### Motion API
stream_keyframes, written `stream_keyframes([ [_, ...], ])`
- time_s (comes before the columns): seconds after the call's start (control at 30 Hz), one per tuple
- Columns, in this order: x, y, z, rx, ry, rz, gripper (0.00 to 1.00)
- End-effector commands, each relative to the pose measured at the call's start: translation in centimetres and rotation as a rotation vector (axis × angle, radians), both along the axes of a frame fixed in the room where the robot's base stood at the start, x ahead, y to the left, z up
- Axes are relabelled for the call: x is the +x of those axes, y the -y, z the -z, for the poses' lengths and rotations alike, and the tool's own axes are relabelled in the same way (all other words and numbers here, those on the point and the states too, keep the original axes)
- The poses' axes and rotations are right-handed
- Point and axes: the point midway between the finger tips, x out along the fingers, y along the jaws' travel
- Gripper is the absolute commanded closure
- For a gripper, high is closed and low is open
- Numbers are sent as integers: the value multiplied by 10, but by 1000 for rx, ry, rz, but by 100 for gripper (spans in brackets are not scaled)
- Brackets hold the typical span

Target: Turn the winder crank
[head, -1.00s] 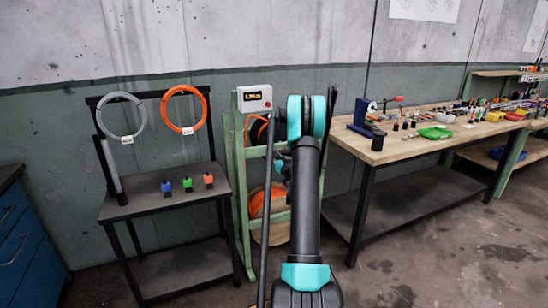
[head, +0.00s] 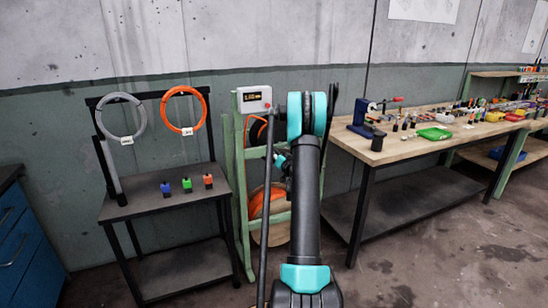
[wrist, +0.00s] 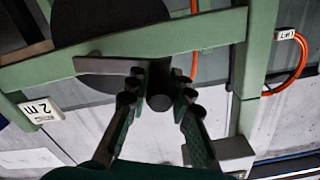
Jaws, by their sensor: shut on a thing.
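The winder is a green frame (head: 240,190) with a white display box (head: 254,99) on top and a lower reel of orange cable (head: 256,207). In the wrist view, a dark round crank handle (wrist: 159,102) points toward the camera from a grey crank arm (wrist: 100,66). My gripper (wrist: 159,88) is shut on the handle, with one dark finger on each side of it. A dark disc (wrist: 108,20) lies behind a green bar. In the head view my arm hides the gripper and crank.
A dark rack (head: 150,205) with a grey and an orange cable ring stands at the left. A wooden workbench (head: 400,143) with a blue vise (head: 361,117) and small parts stands at the right. A tag reading "2 m" (wrist: 40,110) hangs on the frame.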

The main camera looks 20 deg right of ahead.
Motion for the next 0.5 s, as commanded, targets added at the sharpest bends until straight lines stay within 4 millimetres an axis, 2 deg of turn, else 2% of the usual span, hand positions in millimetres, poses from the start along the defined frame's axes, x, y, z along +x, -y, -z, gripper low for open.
stream_keyframes([
  [0.5, 0, 24, -41, 464, -15, 3, 100],
])
